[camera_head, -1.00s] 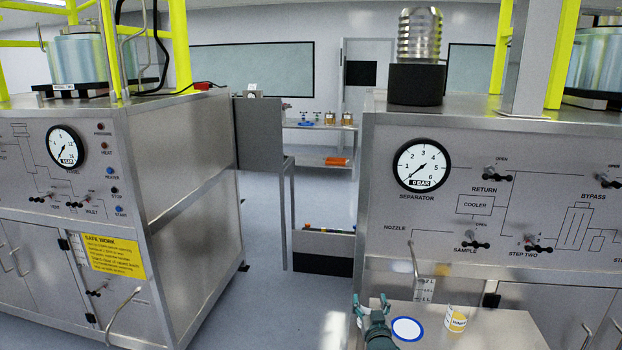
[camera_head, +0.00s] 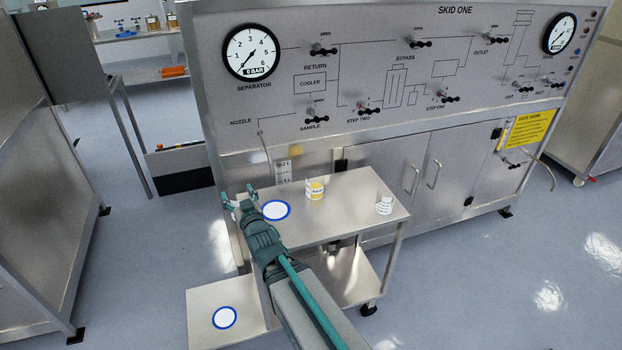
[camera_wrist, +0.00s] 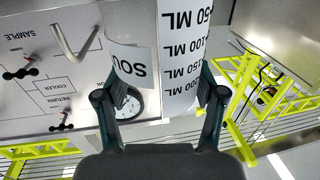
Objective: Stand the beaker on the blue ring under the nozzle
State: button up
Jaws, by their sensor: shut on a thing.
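My gripper (camera_head: 238,194) is shut on the beaker, at the left end of the small steel table. In the wrist view, the beaker (camera_wrist: 187,72) is see-through, with a white ML scale and a curved label reading "SOU" between my fingers (camera_wrist: 158,95). In the head view the beaker is small and mostly hidden by my gripper. The blue ring (camera_head: 265,214) lies on the tabletop, just right of my gripper. The bent nozzle pipe (camera_head: 265,146) comes off the skid panel above and behind the ring. It also shows in the wrist view (camera_wrist: 77,42).
A second blue ring (camera_head: 224,317) lies on a low platform (camera_head: 205,300).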

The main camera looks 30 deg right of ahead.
jog(key=s+d+f+m+h, duration=0.1)
jog(key=s+d, duration=0.3)
jog(key=d, duration=1.5)
jog(key=s+d+f+m+h, duration=0.1)
jog(key=s+d, duration=0.4)
jog(key=d, duration=1.4)
jog(key=m+h, duration=0.1)
jog(key=h, duration=0.1)
jog(key=shift+g+h, duration=0.3)
jog(key=shift+f+p, duration=0.4)
jog(key=shift+f, duration=4.35)
